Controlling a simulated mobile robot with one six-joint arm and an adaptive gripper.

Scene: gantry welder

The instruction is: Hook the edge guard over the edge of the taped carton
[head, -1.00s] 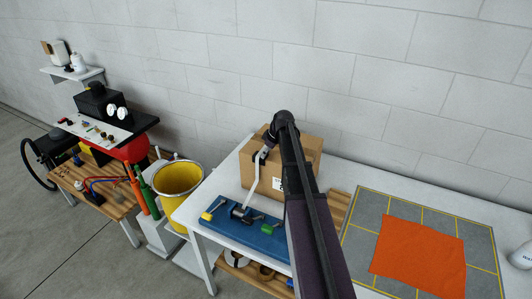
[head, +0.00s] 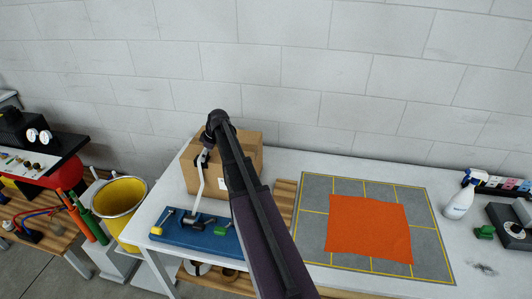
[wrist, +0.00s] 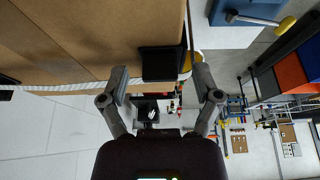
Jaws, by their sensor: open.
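The taped carton (head: 240,158) stands upright on the white table by the wall. My arm hides part of its front and top. A black block (wrist: 163,63), apparently the edge guard, lies against the carton's edge in the wrist view, between my fingertips. I cannot tell how fully it is hooked over the edge. My gripper (wrist: 160,78) is open around the block, with a finger on each side; it also shows in the head view (head: 205,155) at the carton's left top edge. Brown carton faces (wrist: 90,30) fill the upper left of the wrist view.
An orange cloth (head: 368,228) lies on a grey mat (head: 318,188) to the right. A spray bottle (head: 460,197) stands farther right. A yellow bucket (head: 118,205) stands left of the table.

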